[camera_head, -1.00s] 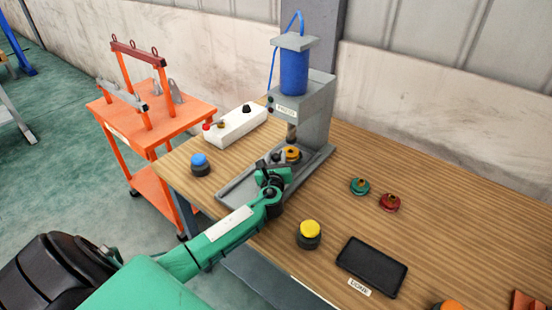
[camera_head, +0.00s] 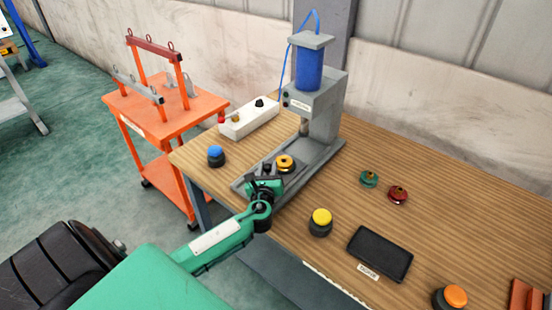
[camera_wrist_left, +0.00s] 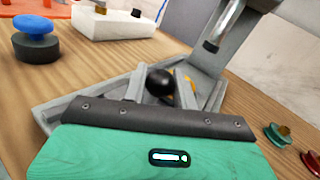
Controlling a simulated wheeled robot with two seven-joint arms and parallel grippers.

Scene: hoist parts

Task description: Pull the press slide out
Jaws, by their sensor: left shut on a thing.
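The grey press (camera_head: 318,105) with a blue cylinder on top stands at the back of the wooden table. Its slide runs along a grey base (camera_head: 318,160) and carries an orange round part (camera_head: 285,163), now in front of the ram (camera_head: 304,127) and clear of it. My left gripper (camera_head: 266,180) is shut at the front of the slide. In the left wrist view the slide's black ball knob (camera_wrist_left: 160,82) sits between the two grey fingers. The orange part is mostly hidden behind the knob there. My right gripper is not in view.
Blue (camera_head: 216,155), yellow (camera_head: 320,222) and orange (camera_head: 450,297) buttons stand on the table. A green part (camera_head: 369,179), a red part (camera_head: 397,195) and a black tray (camera_head: 380,254) lie right. A white box (camera_head: 249,119) and an orange cart (camera_head: 165,125) are left.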

